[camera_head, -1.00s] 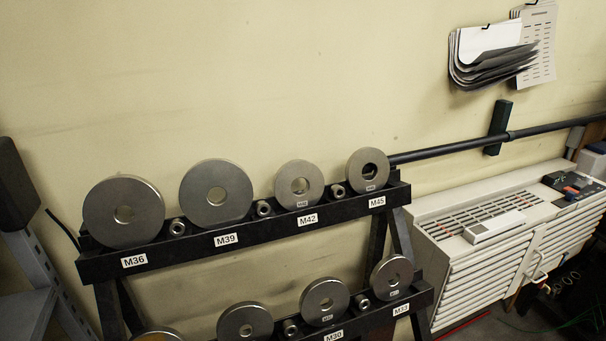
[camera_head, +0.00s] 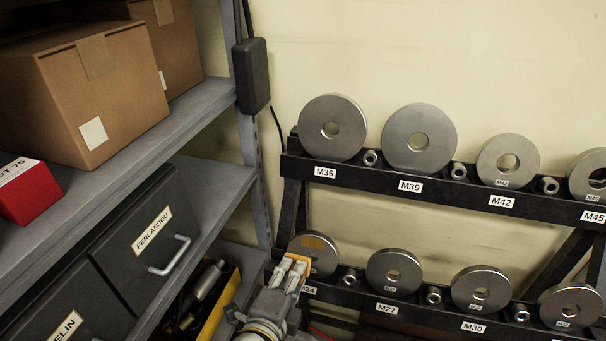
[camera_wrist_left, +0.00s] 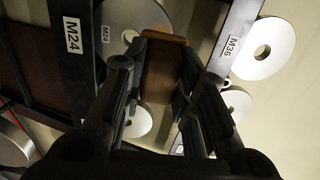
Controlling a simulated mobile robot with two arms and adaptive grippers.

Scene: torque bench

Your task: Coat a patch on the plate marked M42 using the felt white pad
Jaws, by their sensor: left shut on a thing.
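The plate marked M42 (camera_head: 486,161) is a grey steel disc with a centre hole. It stands upright on the rack's upper rail, above its M42 label (camera_head: 501,202). My left gripper (camera_head: 292,265) is low in the head view, in front of the M24 disc (camera_head: 322,262), well left of and below M42. It is shut on an orange-brown block (camera_head: 299,257), which shows brown between the fingers in the left wrist view (camera_wrist_left: 161,72). I see no white felt face on it. My right gripper is not in view.
The black rack (camera_head: 450,197) carries several discs on two rails, with small nuts between them. A grey shelf (camera_head: 190,122) with cardboard boxes (camera_head: 95,95), a red box (camera_head: 25,190) and dark drawers (camera_head: 150,235) stands close on the left. Bare wall is above the rack.

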